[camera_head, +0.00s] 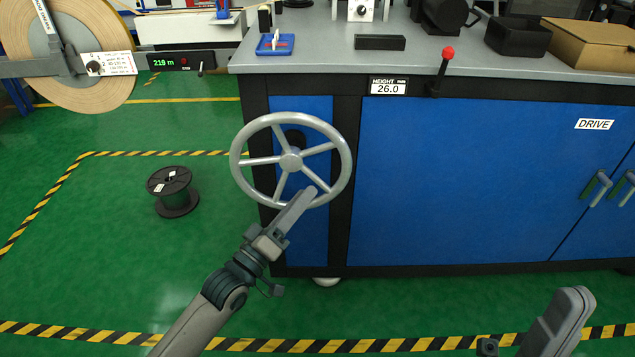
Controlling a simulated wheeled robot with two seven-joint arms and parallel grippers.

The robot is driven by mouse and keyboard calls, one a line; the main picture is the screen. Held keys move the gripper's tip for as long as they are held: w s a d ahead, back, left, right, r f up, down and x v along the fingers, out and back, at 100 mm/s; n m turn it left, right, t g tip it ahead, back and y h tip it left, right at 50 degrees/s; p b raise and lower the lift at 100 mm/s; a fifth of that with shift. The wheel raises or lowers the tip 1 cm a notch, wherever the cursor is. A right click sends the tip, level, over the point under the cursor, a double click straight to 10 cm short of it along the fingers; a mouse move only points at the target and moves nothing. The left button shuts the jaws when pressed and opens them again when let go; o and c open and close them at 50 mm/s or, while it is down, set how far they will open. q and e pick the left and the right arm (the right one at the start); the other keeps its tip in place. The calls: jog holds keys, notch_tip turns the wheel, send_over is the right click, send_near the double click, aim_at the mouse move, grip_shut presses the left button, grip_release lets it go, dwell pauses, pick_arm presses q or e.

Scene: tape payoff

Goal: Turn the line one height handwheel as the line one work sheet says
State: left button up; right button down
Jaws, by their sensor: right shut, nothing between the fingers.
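The grey spoked handwheel (260,191) stands upright on the front left of the blue cabinet. The HEIGHT display (388,87) above and right of it reads 26.0. My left gripper (306,197) reaches up from below, with its fingers overlapping the wheel's lower right rim, near a spoke. The fingers are seen edge-on, so I cannot tell whether they grip the rim. My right gripper (572,305) is shut and empty at the lower right, away from the wheel. I see no sheet that I can identify as the line one work sheet.
A red-knobbed lever (445,66) stands right of the display at the bench edge. A black spool (174,191) stands on the green floor to the left. A large tape reel (85,90) and a green 219 m readout (180,61) are upper left. DRIVE-labelled doors (594,124) are right.

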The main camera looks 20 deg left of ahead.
aim_at(318, 184)
pick_arm(q)
jog(key=shift+b+x, duration=0.45)
jog(key=shift+x, duration=2.65)
grip_shut()
